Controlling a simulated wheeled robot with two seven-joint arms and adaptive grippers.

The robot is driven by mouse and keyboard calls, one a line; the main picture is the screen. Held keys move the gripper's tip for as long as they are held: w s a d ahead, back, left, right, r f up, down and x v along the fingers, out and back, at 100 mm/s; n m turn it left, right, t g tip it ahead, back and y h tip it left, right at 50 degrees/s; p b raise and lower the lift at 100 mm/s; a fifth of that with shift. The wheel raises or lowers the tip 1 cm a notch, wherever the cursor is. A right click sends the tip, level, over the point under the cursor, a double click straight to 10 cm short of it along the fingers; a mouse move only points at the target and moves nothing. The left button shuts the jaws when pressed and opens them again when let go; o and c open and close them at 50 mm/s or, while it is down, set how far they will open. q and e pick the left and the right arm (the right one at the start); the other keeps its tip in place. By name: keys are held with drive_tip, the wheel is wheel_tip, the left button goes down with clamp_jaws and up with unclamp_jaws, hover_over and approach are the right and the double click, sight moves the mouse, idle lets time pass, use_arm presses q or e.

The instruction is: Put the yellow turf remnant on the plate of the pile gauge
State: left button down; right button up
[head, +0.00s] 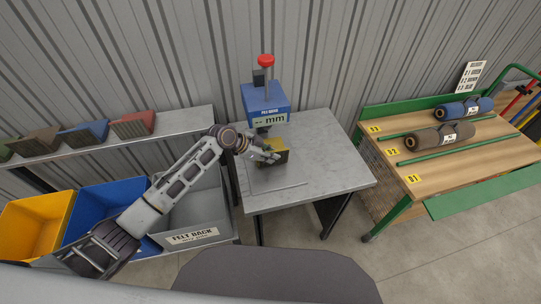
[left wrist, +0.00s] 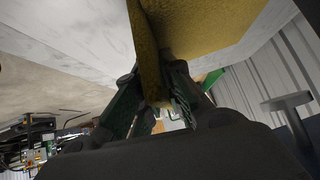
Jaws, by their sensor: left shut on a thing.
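The yellow turf remnant (head: 281,158) is in my left gripper (head: 272,152), just in front of the pile gauge. In the left wrist view the remnant (left wrist: 205,25) fills the top middle, with its edge between the two green-padded fingers of the left gripper (left wrist: 155,95). The gauge (head: 265,103) has a blue head marked "mm" and a red knob, and stands on the grey table. Its plate (head: 278,187) seems to lie low at its front, partly hidden by my gripper and the remnant. I cannot tell whether the remnant touches it. My right gripper is not in view.
The grey table (head: 335,165) is clear to the right. Yellow (head: 38,222), blue (head: 100,200) and grey bins stand at left under a shelf (head: 175,122) of turf samples. A wooden bench (head: 460,155) with a blue roll (head: 463,108) and brown roll (head: 440,137) stands right.

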use_arm(q)
drive_tip(key=shift+f, duration=0.2)
drive_tip(key=c, duration=1.5)
unclamp_jaws()
drive_tip(key=shift+b+v, duration=0.45)
drive_tip(key=shift+v, duration=5.55)
